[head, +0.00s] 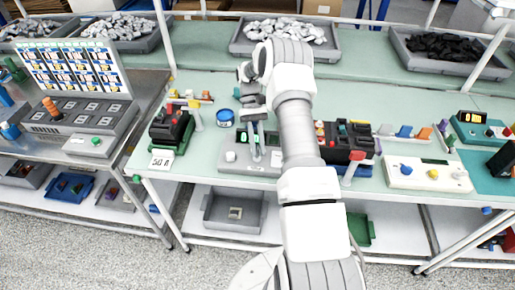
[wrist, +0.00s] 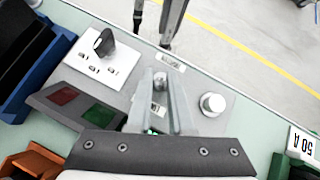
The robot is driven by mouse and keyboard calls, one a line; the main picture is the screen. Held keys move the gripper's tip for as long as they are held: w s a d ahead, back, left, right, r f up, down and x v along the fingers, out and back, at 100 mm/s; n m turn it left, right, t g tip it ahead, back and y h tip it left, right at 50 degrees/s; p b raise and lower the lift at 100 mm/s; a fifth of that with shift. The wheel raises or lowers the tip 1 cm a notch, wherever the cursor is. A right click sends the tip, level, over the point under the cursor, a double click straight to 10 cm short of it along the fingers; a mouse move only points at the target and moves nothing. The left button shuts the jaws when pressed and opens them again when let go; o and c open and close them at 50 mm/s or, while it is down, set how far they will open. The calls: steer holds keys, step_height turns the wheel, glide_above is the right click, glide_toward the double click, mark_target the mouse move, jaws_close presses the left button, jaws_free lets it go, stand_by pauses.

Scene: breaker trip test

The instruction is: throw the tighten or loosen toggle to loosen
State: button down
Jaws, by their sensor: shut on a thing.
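The tester is a grey box (head: 228,166) on the green bench; its grey top also shows in the wrist view (wrist: 128,78). My gripper (head: 258,152) reaches down onto the box from above. In the wrist view my gripper (wrist: 160,92) has its fingers closed around a small metal toggle lever (wrist: 160,77). The fingers hide most of the lever, and I cannot tell which way it is thrown. A small label (wrist: 170,62) lies just beyond it, too small to read. A round pale knob (wrist: 212,104) stands to the right, apart from the fingers.
A white plate with a black rotary knob (wrist: 103,42) and a dark panel with red and green squares (wrist: 82,106) lie left of my fingers. Dark breakers stand on the bench at left (head: 170,130) and right (head: 345,142). A blue tin (head: 225,117) is close to my gripper.

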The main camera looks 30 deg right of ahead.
stand_by(0.4)
steer(key=c, duration=0.8)
jaws_free()
steer(key=shift+w, duration=0.1)
steer(key=v, duration=0.5)
steer(key=shift+w+d+r+b, duration=0.1)
steer(key=shift+w+b, duration=0.1)
steer(key=shift+b, duration=0.1)
steer(key=shift+p+v, duration=0.45)
steer(key=shift+v, duration=0.5)
